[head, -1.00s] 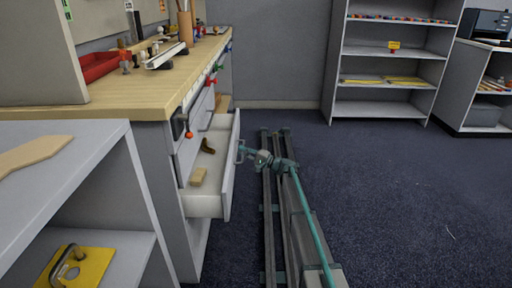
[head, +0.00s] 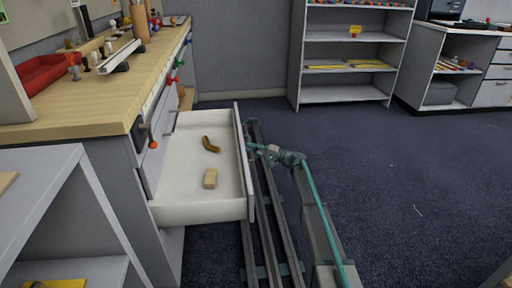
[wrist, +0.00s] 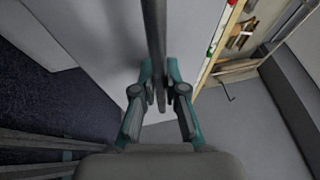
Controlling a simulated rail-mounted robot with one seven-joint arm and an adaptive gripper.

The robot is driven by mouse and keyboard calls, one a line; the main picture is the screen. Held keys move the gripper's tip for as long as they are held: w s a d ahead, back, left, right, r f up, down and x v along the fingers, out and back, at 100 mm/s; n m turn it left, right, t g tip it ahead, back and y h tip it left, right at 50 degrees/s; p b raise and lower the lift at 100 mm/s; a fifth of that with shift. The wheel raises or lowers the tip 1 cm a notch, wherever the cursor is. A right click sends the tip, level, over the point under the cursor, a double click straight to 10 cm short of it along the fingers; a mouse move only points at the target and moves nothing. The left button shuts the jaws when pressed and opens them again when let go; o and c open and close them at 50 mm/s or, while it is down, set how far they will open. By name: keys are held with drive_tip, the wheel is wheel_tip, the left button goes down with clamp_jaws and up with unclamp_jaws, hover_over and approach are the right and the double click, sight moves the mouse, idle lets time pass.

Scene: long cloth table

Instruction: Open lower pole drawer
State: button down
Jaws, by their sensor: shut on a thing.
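The drawer (head: 185,165) stands far out from the workbench and its inside shows in the head view. A brown curved object (head: 210,144) and a pale block (head: 210,179) lie in it, apart from each other. My gripper (head: 257,148) is at the outer face of the drawer front. In the wrist view my gripper (wrist: 160,98) is shut on the grey bar handle (wrist: 155,35), which runs between its fingers. The handle is too small to make out clearly in the head view.
The wooden workbench top (head: 85,105) holds a red tray (head: 45,75) and tools. A grey shelf (head: 50,175) stands at the near left. Floor rails (head: 265,205) run beside the drawer. Open carpet (head: 420,180) lies to the right, with a shelving unit (head: 345,92) behind.

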drive_tip(key=c, duration=1.2)
unclamp_jaws()
drive_tip(key=shift+d, duration=0.1)
drive_tip(key=v, duration=1.1)
drive_tip(key=shift+d+f, duration=0.2)
drive_tip(key=shift+d, duration=0.15)
drive_tip(key=shift+s, duration=0.1)
